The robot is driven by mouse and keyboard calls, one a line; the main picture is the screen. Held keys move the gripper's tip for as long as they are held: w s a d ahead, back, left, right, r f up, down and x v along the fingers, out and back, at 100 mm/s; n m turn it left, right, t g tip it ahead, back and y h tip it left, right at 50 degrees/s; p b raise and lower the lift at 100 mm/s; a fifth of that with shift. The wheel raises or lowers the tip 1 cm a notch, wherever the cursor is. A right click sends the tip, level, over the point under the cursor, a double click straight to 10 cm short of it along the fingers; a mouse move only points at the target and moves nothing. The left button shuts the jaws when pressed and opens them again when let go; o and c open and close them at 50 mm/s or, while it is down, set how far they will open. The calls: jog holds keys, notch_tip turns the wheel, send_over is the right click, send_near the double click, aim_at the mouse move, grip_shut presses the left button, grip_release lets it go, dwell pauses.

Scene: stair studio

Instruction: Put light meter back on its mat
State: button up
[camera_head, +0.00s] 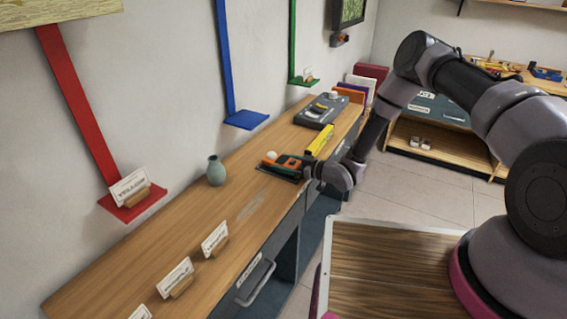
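My gripper (309,170) is small and far off, over the front edge of the long wooden counter at the right side of a dark mat (268,172). Orange and dark-green items lie on or just above the mat. One, at the left, has a small white dome (271,155) and looks like the light meter (268,161). Another orange and dark item (291,162) is closer to my fingers. I cannot tell whether my fingers touch it. The fingertips are too small and partly hidden to show whether they are open or shut.
Behind the mat are a yellow box-like item (320,138) and a dark grey device (316,111). A grey-green vase (216,170) stands to the left. White cards (215,240) in wooden holders line the near counter (150,250). Red, blue and green shelves hang on the wall.

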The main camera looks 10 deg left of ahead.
jog(key=shift+o, duration=1.1)
jog(key=shift+r, duration=0.1)
